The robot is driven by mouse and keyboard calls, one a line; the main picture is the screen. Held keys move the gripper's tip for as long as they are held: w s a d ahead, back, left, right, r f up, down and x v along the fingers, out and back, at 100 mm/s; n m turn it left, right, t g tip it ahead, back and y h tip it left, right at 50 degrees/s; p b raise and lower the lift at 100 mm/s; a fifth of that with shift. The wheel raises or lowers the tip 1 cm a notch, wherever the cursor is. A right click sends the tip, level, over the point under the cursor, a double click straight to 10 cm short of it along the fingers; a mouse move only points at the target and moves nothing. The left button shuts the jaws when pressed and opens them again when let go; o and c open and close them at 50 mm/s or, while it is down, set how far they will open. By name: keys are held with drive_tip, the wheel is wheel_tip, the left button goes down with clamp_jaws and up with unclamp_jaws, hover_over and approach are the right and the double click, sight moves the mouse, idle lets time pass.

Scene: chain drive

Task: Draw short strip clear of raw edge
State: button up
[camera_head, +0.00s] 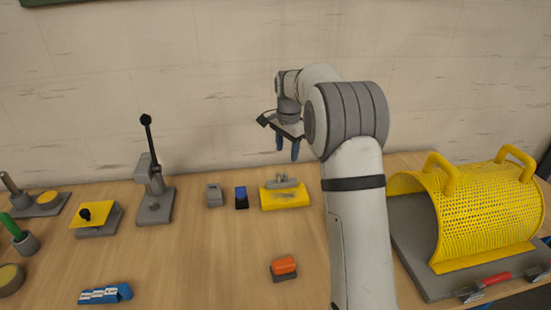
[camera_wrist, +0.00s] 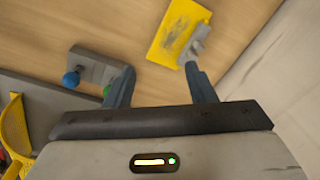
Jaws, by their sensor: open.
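My gripper (camera_head: 287,150) is open and empty, raised above the back of the table near the wall. Its two spread fingers also show in the wrist view (camera_wrist: 160,68), with only bare wood between the tips. A yellow plate (camera_head: 286,199) with dark smears lies on the table below, with a grey clamp-like piece (camera_head: 282,182) at its back edge. In the wrist view the plate (camera_wrist: 172,35) is beyond the right finger. I cannot make out a short strip or a raw edge for certain.
A grey block (camera_wrist: 97,66) with blue and green knobs is near the left finger. A yellow mesh guard (camera_head: 480,210) stands right of my arm. An orange block (camera_head: 284,267) and a blue-white piece (camera_head: 105,294) lie in front. A lever press (camera_head: 154,190) stands left.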

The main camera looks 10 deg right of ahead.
drive_tip(key=w+f+m, duration=0.2)
drive_tip(key=w+f, duration=0.3)
drive_tip(key=w, duration=0.1)
drive_tip(key=m+g+p, duration=0.1)
drive_tip(key=m+p, duration=0.1)
drive_tip(key=m, duration=0.2)
hover_over(279, 178)
drive_tip(key=f, duration=0.7)
drive_tip(key=shift+w+d+f, duration=0.2)
drive_tip(key=shift+w+f, duration=0.1)
drive_tip(key=shift+w, duration=0.05)
drive_tip(key=shift+w+f, duration=0.2)
drive_tip(key=shift+f, duration=0.45)
wheel_tip(279, 178, down, 8)
drive_tip(key=shift+r+p, duration=0.2)
drive_tip(key=shift+p, duration=0.35)
drive_tip(key=shift+r, duration=0.1)
drive_tip(key=c, duration=1.1)
